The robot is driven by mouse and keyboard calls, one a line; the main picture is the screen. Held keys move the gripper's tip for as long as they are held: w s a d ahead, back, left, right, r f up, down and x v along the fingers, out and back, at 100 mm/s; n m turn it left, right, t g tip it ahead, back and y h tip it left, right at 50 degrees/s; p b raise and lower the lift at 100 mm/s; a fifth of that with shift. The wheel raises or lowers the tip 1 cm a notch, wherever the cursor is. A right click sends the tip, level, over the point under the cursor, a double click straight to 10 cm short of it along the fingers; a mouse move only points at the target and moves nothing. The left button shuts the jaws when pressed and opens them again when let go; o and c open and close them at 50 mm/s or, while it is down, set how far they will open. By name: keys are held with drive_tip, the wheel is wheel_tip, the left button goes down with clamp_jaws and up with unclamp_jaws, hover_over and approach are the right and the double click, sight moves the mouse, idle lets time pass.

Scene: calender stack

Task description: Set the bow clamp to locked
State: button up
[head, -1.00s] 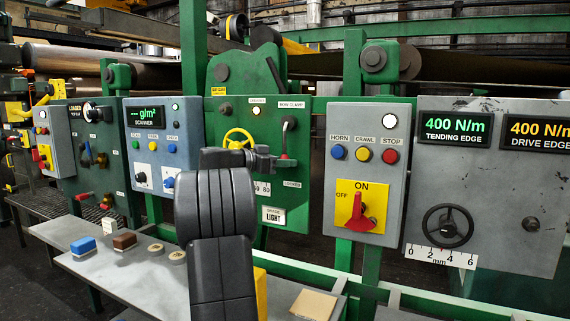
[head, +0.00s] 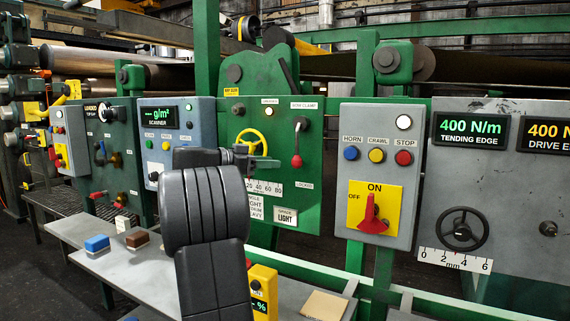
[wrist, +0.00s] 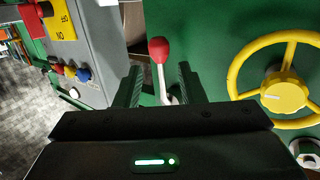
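The bow clamp lever hangs downward on the green panel (head: 312,215), with its red knob (head: 297,160) at the lower end, above a small label reading LOCKED (head: 303,186). The BOW CLAMP label (head: 304,105) is above its pivot. My gripper (head: 272,163) is just left of the knob in the head view. In the wrist view, which is upside down, my gripper (wrist: 159,85) is open, and the lever's red knob (wrist: 158,50) shows between the two dark fingers. I cannot tell whether the fingers touch the lever.
A yellow handwheel (head: 250,141) is left of the lever; it also shows in the wrist view (wrist: 284,94). A grey control box (head: 345,210) with buttons and a red switch (head: 373,213) is to the right. A green rail (head: 320,275) runs below.

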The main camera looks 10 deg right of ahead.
sight(296, 162)
drive_tip(key=v, duration=0.4)
drive_tip(key=shift+a, duration=0.2)
drive_tip(key=shift+d, duration=0.1)
drive_tip(key=x, duration=1.3)
drive_tip(key=shift+w+d, duration=0.15)
drive_tip(key=shift+d, duration=0.25)
drive_tip(key=shift+a, duration=0.1)
